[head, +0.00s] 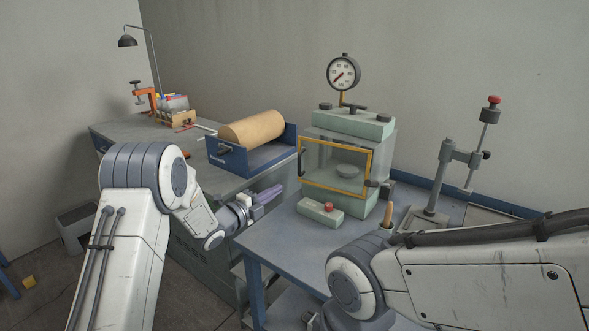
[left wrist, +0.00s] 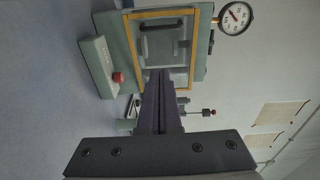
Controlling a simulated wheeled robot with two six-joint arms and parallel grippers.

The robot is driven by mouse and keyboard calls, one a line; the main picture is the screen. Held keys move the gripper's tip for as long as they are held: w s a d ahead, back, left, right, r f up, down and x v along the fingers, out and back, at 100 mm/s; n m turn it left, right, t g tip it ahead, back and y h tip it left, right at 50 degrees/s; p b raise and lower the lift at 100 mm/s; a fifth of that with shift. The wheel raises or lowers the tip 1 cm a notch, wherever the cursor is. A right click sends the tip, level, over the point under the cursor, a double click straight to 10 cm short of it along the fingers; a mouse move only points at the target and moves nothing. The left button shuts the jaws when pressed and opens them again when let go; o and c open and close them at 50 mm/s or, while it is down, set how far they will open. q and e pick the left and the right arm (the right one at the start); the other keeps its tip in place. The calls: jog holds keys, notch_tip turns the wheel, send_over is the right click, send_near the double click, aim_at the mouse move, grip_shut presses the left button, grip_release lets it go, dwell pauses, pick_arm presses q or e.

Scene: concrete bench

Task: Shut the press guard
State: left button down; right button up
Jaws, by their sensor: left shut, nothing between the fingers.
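The press (head: 352,123) is a pale green machine with a dial on top, standing on the blue bench. Its guard (head: 335,190) is a clear panel in a yellow frame across the front, with a dark handle on its left edge. I cannot tell how wide a gap lies between guard and press. In the left wrist view the yellow guard frame (left wrist: 168,9) lies beyond the fingertips. My left gripper (head: 270,195) is shut and empty, left of the guard and apart from it in the head view; its fingers also show in the left wrist view (left wrist: 160,76).
A control box with a red button (head: 320,212) sits before the press. A wooden handle (head: 387,214) and a stand with a red knob (head: 440,180) are to the right. A blue tray with a brown roll (head: 251,128) is at left. My right arm crosses the lower right.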

pick_arm(q)
jog(key=w+a+p+x, duration=0.2)
jog(key=p+x, duration=0.1)
jog(key=x, duration=0.9)
jog(key=shift+w, duration=0.25)
pick_arm(e)
notch_tip(320, 180, up, 3)
jog(key=shift+r, duration=0.1)
pick_arm(q)
jog(key=shift+r, duration=0.1)
